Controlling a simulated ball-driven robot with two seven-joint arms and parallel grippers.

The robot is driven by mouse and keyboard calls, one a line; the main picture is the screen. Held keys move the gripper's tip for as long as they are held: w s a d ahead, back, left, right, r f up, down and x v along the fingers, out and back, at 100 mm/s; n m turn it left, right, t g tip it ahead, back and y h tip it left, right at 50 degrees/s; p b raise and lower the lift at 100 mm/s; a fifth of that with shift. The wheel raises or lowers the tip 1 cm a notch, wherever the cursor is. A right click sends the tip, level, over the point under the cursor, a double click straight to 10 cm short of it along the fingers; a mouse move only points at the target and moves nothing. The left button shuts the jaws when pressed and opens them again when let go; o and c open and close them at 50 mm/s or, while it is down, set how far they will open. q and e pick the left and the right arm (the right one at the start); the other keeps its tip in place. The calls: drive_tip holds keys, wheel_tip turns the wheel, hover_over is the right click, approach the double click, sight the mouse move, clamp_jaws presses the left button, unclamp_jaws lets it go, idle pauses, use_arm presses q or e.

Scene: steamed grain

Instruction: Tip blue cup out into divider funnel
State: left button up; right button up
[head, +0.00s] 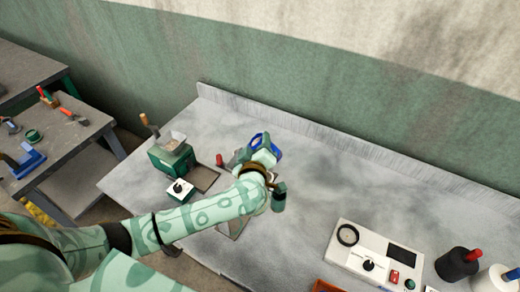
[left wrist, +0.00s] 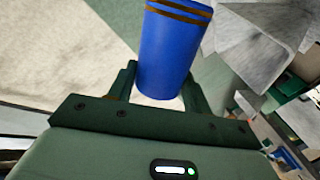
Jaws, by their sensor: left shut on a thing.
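The blue cup (head: 278,153) is at the middle of the bench in the head view, partly hidden by my left gripper (head: 264,156). In the left wrist view the cup (left wrist: 172,50) has dark bands near its far end and stands between the two fingers of my left gripper (left wrist: 160,85), which is shut on it. In the head view my gripper and arm hide most of that spot. The cup's contents are hidden. My right gripper is out of view.
A green box (head: 172,160) with grain and a wooden-handled tool stands left on the bench, a small white knob box (head: 180,191) before it. The bench's back right is clear.

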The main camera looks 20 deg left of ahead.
use_arm(q)
drive_tip(key=shift+s+a+f+n+g+h+b, duration=0.15)
drive_tip(key=shift+a+f+n+h+b, duration=0.3)
drive_tip(key=shift+n+b, duration=1)
drive_tip(key=shift+w+a+f+n+g+h+b, duration=0.2)
drive_tip(key=shift+a+f+n+b, duration=0.35)
drive_tip(key=shift+b, duration=1.75)
drive_tip(key=n+h+b, duration=0.1)
drive_tip(key=n+b, duration=0.1)
drive_tip(key=b, duration=0.1)
drive_tip(key=a+r+n+h+b, duration=0.1)
drive_tip(key=n+b, duration=0.1)
drive_tip(key=b, duration=0.1)
drive_tip(key=a+n+h+b, duration=0.1)
drive_tip(key=n+b, duration=0.1)
drive_tip(key=b, duration=0.1)
drive_tip(key=shift+s+a+r+n, duration=0.1)
drive_tip(key=shift+s+r+n, duration=0.2)
drive_tip(key=shift+n, duration=0.1)
